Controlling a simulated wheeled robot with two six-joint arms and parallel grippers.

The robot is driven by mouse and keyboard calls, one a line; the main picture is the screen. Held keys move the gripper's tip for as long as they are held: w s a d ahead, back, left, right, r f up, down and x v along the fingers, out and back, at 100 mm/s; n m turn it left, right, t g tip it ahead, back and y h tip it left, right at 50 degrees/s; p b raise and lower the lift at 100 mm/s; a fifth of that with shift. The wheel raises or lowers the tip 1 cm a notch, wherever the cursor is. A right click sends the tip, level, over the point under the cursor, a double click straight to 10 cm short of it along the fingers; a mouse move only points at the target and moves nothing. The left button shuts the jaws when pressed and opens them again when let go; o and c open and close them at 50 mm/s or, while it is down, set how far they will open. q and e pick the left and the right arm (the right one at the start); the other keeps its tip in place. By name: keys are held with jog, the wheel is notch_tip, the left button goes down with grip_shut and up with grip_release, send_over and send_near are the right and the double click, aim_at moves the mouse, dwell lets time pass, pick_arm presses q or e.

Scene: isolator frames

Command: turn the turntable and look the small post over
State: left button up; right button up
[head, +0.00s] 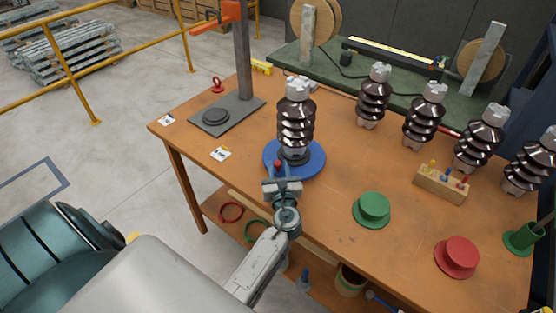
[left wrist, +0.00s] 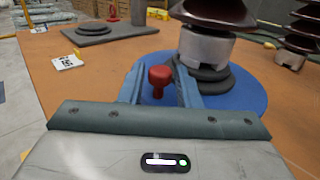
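The blue turntable (head: 315,169) lies near the front edge of the wooden table. A dark brown ribbed post (head: 296,118) with grey metal ends stands upright on its dark hub; its lower end shows in the left wrist view (left wrist: 205,48). A red knob (head: 277,165) stands up from the turntable's near left rim. My left gripper (head: 281,181) is at that rim. In the left wrist view, its fingers are apart, one on each side of the red knob (left wrist: 159,78), with a narrow gap showing. My right gripper is not in view.
Several similar brown posts (head: 423,115) stand at the right. A green flanged piece (head: 373,208), a red one (head: 457,255) and a wooden block with coloured pegs (head: 441,185) lie nearer. A grey stand (head: 243,55) rises at the back left. The table left of the turntable is mostly clear.

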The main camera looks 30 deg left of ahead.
pick_arm(q)
jog(key=shift+x, duration=0.85)
jog(key=shift+w+a, duration=0.1)
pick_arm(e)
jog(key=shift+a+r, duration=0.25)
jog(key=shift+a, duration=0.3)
pick_arm(q)
grip_shut()
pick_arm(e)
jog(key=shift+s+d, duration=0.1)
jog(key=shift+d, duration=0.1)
